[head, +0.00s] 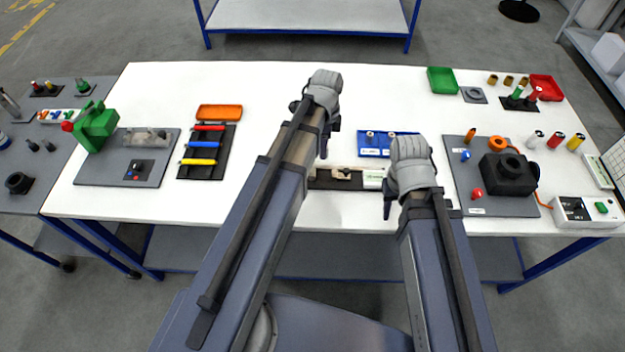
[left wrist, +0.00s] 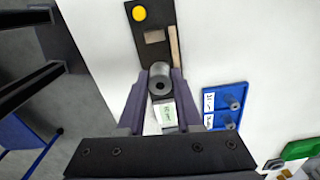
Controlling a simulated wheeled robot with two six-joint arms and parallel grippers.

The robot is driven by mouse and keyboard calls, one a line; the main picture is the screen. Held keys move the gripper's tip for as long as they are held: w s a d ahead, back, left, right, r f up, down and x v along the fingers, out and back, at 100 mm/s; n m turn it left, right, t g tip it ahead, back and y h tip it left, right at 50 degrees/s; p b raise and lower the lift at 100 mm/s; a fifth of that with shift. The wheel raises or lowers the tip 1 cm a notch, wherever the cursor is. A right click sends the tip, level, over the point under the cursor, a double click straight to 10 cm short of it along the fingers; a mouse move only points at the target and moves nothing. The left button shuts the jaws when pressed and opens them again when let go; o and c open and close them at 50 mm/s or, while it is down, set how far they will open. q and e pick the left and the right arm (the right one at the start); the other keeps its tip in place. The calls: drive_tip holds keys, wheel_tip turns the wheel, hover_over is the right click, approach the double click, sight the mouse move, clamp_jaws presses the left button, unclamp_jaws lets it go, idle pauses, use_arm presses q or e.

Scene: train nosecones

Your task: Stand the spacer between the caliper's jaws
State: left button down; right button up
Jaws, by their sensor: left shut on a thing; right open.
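The spacer (left wrist: 161,79) is a grey cylinder with a dark hole in its top. My left gripper (left wrist: 163,96) is shut on it, and it looks upright. It hangs over or stands on the near end of the caliper's black base (left wrist: 146,57); I cannot tell whether it touches. The base carries a brown block and a light bar, and shows in the head view (head: 325,184) too. My left gripper also shows in the head view (head: 325,144), where the spacer is hidden. My right gripper (head: 388,192) is open, right of the caliper; its fingertips are partly hidden.
A blue tray (left wrist: 225,100) with two grey posts and labels lies beside the caliper, behind it in the head view. A white label block (head: 373,180) is at the base's right end. A grey fixture board (head: 500,207) stands right, a black rack (head: 208,165) left.

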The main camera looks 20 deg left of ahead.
use_arm(q)
drive_tip(key=shift+s+d, duration=0.1)
drive_tip(key=shift+s, duration=0.05)
drive_tip(key=b, duration=0.6)
hover_over(323, 176)
wheel_tip(323, 176, down, 6)
drive_tip(key=shift+f, duration=0.2)
drive_tip(key=shift+f+b, duration=0.1)
drive_tip(key=shift+b, duration=0.2)
wheel_tip(323, 176, down, 4)
drive_tip(key=b, duration=0.3)
drive_tip(key=shift+r, duration=0.25)
drive_tip(key=shift+f+b, duration=0.2)
drive_tip(key=shift+b, duration=0.2)
drive_tip(key=c, duration=0.6)
unclamp_jaws()
drive_tip(key=shift+r, duration=0.2)
